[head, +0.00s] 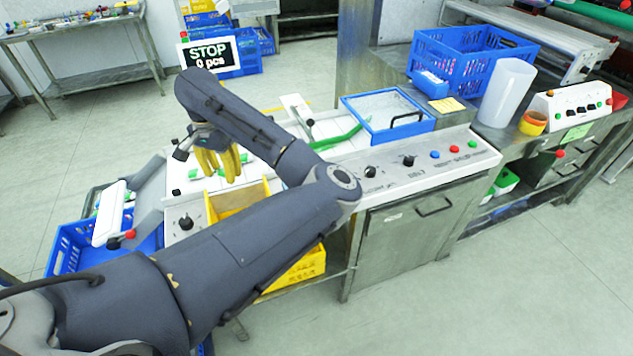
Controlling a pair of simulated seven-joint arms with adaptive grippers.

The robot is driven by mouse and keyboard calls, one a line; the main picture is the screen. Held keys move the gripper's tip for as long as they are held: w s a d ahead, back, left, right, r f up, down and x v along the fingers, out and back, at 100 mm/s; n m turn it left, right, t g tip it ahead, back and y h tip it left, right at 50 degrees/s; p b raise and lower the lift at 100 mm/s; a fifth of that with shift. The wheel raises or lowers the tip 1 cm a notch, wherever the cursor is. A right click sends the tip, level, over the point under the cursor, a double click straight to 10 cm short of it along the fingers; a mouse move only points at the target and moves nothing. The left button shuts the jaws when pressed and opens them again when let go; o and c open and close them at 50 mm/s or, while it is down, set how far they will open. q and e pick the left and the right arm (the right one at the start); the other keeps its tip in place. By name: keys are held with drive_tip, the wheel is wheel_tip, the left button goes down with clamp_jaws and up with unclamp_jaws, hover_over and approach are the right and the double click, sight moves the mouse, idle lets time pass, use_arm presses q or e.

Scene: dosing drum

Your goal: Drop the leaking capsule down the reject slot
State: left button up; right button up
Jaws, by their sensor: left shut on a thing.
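My left gripper (222,172) has yellow fingers and hangs over the left part of the white machine top (340,152). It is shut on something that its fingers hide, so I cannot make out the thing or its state. No leaking capsule can be picked out elsewhere in the head view. Several small green patches (252,157) show on the white surface near the fingers, too small to identify. I cannot tell any opening for certain as the reject slot; my forearm covers part of the machine. My right gripper is not in view.
A clear-lidded blue frame with a black handle (388,112) is on the machine. A yellow bin (300,268) is below, partly behind my arm. A blue crate (72,247) stands at left. The stop display (209,55) reads "STOP 0 pcs". A tall white container (507,92) stands at right.

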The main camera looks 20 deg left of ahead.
use_arm(q)
drive_tip(key=shift+f, duration=1.6)
drive_tip(key=o, duration=0.9)
drive_tip(key=shift+r, duration=0.1)
wheel_tip(320, 180, up, 12)
drive_tip(key=shift+f, duration=0.1)
